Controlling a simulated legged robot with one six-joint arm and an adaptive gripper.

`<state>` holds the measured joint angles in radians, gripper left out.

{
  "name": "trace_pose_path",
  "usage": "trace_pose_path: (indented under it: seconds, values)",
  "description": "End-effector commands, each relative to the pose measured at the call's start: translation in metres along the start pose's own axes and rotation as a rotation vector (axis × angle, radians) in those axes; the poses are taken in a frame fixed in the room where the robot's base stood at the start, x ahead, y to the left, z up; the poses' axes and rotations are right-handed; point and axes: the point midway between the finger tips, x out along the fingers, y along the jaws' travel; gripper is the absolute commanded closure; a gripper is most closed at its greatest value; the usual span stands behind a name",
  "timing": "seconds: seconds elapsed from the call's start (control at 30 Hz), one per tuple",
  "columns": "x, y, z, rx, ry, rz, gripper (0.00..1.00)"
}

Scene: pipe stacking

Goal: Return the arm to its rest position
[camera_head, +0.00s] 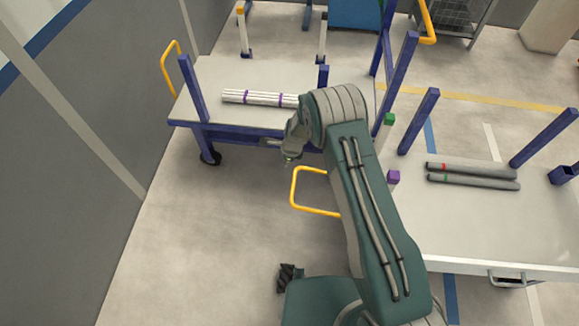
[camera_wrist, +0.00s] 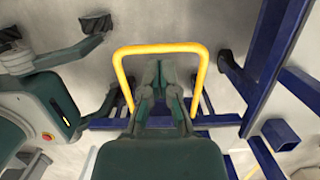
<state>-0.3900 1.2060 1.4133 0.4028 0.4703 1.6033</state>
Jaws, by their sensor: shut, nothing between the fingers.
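My gripper (camera_head: 289,158) hangs beside the bent elbow of my green arm, above open floor between the two carts. It is shut and empty. In the wrist view its dark fingers (camera_wrist: 161,72) are together, and a yellow cart handle (camera_wrist: 160,48) frames them; I cannot tell the exact gap to it. In the head view the yellow handle (camera_head: 297,190) sits low, just below my gripper. My arm hides part of the carts.
The left cart (camera_head: 225,75) bears a bundle of white pipes (camera_head: 258,98) with purple bands. The right cart (camera_head: 480,235) bears two grey pipes (camera_head: 470,176), one with a red band and one with a green band. Blue posts (camera_head: 418,122) rise from the carts. The floor at left (camera_head: 190,240) is clear.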

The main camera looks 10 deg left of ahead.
Motion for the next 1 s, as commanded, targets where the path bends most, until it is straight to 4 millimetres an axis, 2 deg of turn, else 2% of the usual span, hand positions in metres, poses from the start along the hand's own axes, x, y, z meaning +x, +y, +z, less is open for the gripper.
trace_pose_path:
  seconds: [0.47, 0.57, 0.67, 0.83, 1.0]
  values:
    - [-0.001, 0.0, -0.002, 0.0, -0.002, 0.0, 1.0]
    - [-0.012, -0.004, 0.0, -0.018, -0.003, -0.007, 1.0]
    - [-0.046, -0.012, 0.0, -0.076, -0.007, -0.027, 1.0]
    - [-0.126, -0.021, -0.004, -0.23, -0.007, -0.071, 1.0]
    - [-0.202, -0.019, -0.014, -0.384, 0.005, -0.113, 1.0]
